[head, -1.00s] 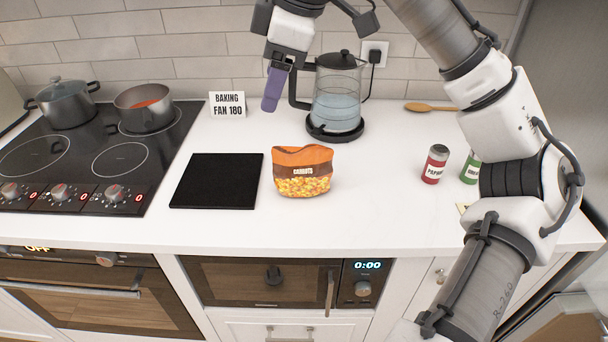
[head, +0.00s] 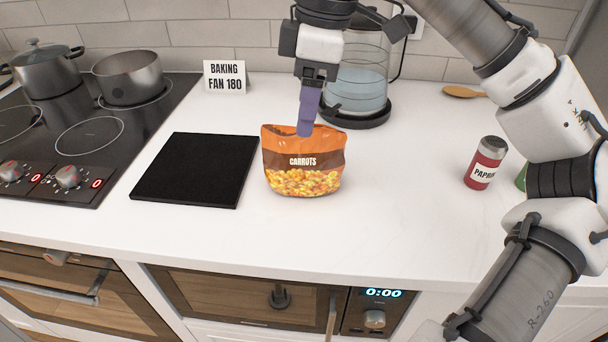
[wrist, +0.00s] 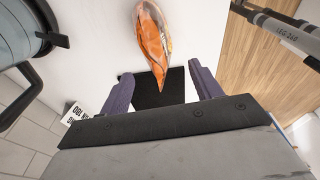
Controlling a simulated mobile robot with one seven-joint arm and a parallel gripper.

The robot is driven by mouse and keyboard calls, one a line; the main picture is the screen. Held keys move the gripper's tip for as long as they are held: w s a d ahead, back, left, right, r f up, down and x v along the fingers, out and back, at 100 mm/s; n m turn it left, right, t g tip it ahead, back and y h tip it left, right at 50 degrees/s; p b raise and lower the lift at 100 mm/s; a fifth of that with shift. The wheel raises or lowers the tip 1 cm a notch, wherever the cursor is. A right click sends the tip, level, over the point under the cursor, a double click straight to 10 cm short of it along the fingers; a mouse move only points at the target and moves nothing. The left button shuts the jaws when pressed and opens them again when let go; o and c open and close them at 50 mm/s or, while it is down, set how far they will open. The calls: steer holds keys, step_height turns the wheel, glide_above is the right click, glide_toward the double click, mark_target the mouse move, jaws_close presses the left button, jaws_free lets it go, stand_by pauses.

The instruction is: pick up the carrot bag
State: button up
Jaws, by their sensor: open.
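The carrot bag (head: 303,174) is orange with a brown "CARROTS" band and a clear lower part showing yellow-orange pieces. It stands upright on the white counter, right of a black board. My gripper (head: 306,122) hangs pointing down at the bag's top edge, and its purple finger overlaps the bag in the head view. In the wrist view the bag (wrist: 153,38) appears edge-on, beyond and between the two spread purple fingers (wrist: 163,84). The jaws are open and empty. I cannot tell whether a finger touches the bag.
A glass kettle (head: 357,88) stands close behind my gripper. The black board (head: 195,170) lies left of the bag, and the stove with pots (head: 128,78) is farther left. A paprika jar (head: 485,164) stands to the right. The counter between bag and jar is clear.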

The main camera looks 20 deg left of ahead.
mark_target(303, 139)
step_height(303, 139, down, 3)
steer(key=shift+a+r, duration=0.15)
steer(key=f, duration=0.5)
steer(key=shift+w+a, duration=0.25)
steer(key=shift+a, duration=0.15)
jaws_close()
